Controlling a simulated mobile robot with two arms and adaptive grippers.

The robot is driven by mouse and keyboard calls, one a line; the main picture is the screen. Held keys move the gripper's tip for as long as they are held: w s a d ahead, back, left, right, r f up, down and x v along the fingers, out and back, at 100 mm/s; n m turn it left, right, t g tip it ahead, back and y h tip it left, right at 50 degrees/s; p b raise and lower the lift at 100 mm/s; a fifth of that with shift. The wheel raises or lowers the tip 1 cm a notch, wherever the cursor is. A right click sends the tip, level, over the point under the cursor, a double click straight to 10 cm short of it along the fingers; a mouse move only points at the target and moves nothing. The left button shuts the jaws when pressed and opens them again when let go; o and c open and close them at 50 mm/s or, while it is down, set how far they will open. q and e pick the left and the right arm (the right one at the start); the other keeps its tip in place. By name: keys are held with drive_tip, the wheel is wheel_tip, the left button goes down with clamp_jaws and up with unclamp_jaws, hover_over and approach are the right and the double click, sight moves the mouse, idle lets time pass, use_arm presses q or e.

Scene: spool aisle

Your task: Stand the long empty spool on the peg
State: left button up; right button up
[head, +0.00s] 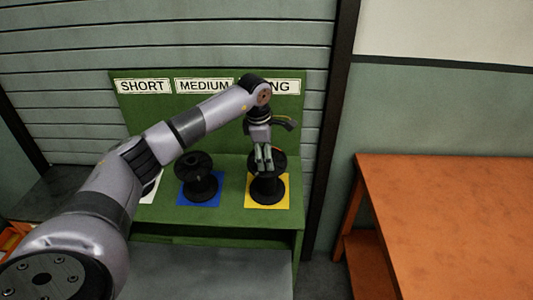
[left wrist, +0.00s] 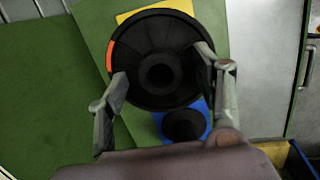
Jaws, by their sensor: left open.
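A black spool (head: 268,190) stands upright on a yellow square (head: 283,200) at the right of the green stand. Its round top flange (left wrist: 155,35), with an orange mark at the edge and a centre hole, fills the middle of the left wrist view. My left gripper (head: 264,165) points down at this spool from above. In the left wrist view its open fingers (left wrist: 162,65) lie on opposite sides of the flange; whether they touch it I cannot tell. I cannot make out a peg. My right gripper is not in view.
Another black spool (head: 200,182) stands on a blue square (head: 213,198) to the left. A white square (head: 150,187) is partly behind my arm. The green back panel (head: 220,120) has SHORT, MEDIUM and a partly covered sign. An orange table (head: 450,210) stands at right.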

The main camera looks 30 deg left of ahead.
use_arm(q)
drive_tip(key=v, duration=1.2)
